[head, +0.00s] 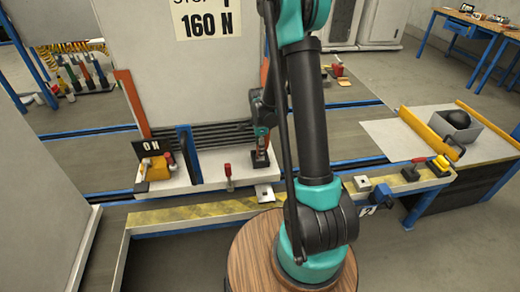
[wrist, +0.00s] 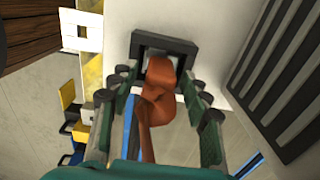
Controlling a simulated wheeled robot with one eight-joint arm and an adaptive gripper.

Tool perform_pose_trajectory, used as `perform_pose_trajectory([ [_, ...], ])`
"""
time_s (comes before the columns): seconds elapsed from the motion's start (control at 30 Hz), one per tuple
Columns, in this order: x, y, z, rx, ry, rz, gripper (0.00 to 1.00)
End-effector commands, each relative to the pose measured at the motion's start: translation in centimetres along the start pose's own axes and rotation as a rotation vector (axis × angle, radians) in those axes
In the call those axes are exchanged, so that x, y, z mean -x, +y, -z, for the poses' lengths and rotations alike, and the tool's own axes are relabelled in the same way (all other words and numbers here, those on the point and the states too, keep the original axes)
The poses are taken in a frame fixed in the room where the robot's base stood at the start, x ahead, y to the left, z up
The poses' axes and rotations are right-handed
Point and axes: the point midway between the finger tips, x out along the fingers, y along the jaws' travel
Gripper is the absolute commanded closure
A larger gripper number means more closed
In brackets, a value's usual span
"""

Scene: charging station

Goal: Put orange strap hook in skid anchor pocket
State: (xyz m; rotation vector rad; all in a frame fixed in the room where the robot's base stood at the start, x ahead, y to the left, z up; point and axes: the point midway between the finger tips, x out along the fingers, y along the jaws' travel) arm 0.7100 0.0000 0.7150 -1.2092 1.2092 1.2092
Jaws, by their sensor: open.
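The orange strap hook (wrist: 158,100) shows in the wrist view between the two fingers of my gripper (wrist: 160,80). The fingers are open, one on each side of it. The hook's far end overlaps the light opening of a dark square frame (wrist: 148,42), which looks like the skid anchor pocket. How deep the end sits in it cannot be told. In the head view my gripper (head: 261,132) points down over the white skid (head: 212,165), close to the black ribbed panel.
A tall grey panel marked "160 N" (head: 210,24) stands behind my gripper. A yellow-striped rail (head: 180,214) runs in front.

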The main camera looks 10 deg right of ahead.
Motion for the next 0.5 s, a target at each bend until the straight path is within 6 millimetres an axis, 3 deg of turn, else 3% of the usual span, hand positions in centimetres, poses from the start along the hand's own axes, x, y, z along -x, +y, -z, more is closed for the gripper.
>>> perform_pose_trajectory([
  [0.17, 1.5, 0.0, 0.0, 0.0, 0.0, 0.0, 0.53],
  [0.5, 7.5, 0.1, 0.0, 0.0, 0.0, 0.0, 0.53],
])
